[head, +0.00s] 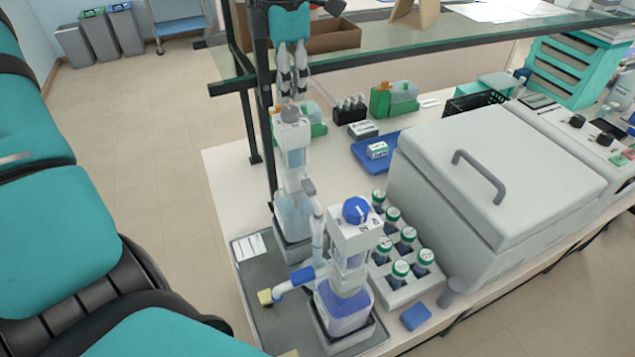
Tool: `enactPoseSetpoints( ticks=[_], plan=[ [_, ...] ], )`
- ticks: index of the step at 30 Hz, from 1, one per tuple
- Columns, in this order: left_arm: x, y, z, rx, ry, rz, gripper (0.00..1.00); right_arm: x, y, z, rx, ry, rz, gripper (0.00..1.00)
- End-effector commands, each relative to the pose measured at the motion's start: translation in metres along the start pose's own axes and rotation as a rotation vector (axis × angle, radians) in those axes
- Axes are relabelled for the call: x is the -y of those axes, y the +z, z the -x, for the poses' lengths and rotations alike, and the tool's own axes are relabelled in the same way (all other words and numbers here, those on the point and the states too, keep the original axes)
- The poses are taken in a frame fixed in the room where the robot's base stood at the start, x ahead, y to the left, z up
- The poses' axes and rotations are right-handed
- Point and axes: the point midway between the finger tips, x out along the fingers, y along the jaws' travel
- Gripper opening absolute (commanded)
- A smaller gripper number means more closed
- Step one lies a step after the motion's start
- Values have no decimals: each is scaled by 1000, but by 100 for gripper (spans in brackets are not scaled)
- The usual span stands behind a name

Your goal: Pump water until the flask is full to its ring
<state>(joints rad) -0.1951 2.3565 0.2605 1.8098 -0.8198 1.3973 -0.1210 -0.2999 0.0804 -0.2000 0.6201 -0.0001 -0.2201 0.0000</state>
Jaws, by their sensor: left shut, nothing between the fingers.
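Two pump dispensers stand on the grey mat (262,290) at the bench's left end. The front dispenser (349,257) has a blue knob, a bottle of blue-violet liquid and a blue spout arm with a yellow tip pointing left. The rear dispenser (292,210) has a grey-white top and a bottle of pale, clear liquid. I cannot make out a flask or its ring. My left arm comes in from the left and runs off the bottom edge. Only a small pale tip, seemingly my left gripper (288,353), shows there, shut and empty. My right gripper is not in view.
A rack of green-capped bottles (410,291) stands right of the front dispenser, with a blue block (415,317) beside it. A large grey lidded machine (494,185) fills the right. A glass shelf (400,48) hangs over the back.

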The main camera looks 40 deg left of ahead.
Motion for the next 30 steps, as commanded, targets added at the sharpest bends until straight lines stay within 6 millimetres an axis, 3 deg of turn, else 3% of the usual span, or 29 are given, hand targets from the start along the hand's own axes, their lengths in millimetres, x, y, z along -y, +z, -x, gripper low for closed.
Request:
enactPoseSetpoints(
  ticks=[8,21,30],
  plan=[
    [0,0,7,1,1,0,0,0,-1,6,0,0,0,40],
    [0,0,50,0,0,-1,0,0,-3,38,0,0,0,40],
    [0,0,50,0,0,0,0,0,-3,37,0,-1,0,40]
  ],
)
